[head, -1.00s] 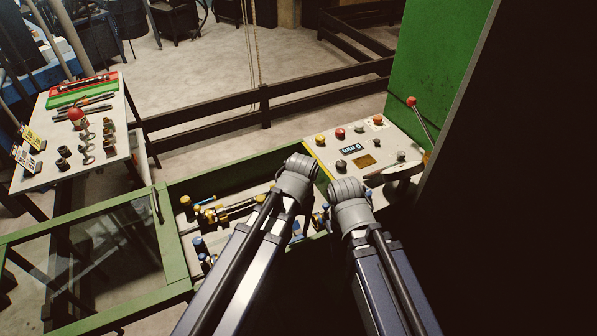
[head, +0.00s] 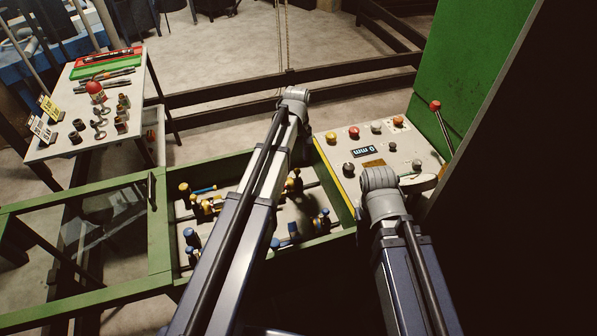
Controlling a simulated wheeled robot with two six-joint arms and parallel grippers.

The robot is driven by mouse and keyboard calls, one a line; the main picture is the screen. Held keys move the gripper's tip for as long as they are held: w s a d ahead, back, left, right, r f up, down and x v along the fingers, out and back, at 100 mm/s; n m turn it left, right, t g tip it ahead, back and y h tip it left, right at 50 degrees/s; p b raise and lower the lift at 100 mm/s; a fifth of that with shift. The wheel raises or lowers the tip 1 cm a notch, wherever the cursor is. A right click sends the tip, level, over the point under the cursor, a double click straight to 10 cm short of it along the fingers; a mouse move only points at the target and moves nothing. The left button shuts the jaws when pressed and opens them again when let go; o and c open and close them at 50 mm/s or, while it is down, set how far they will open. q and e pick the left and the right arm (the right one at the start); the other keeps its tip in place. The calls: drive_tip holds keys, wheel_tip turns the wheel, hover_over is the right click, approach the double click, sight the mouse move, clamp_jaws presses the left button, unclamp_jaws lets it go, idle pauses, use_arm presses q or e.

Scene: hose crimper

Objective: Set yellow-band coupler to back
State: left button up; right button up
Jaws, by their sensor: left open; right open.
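Small fittings with yellow parts stand at the back left of the green-framed tray (head: 160,250), one of them a yellow-topped piece (head: 184,188). More yellow and dark fittings (head: 294,184) show just right of my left arm. Which one is the yellow-band coupler is too small to tell. Blue-topped fittings (head: 192,240) stand at the left front, and others (head: 321,222) at the right. My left arm crosses the tray, its raised joint above the back rim. My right arm's joint is by the control panel.
A control panel (head: 345,185) with coloured buttons and a small display lies right of the tray, beside a red-knobbed lever (head: 436,106) and green wall (head: 470,70). A side table (head: 75,148) at left holds fittings and tools. A dark rail (head: 215,94) runs behind.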

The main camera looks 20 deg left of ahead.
sight(297, 169)
use_arm(q)
wheel_tip(297, 169, down, 8)
drive_tip(key=b, duration=0.7)
drive_tip(key=shift+r, duration=0.25)
drive_tip(key=shift+r, duration=0.1)
drive_tip(key=shift+c, duration=0.2)
clamp_jaws()
idle(0.6)
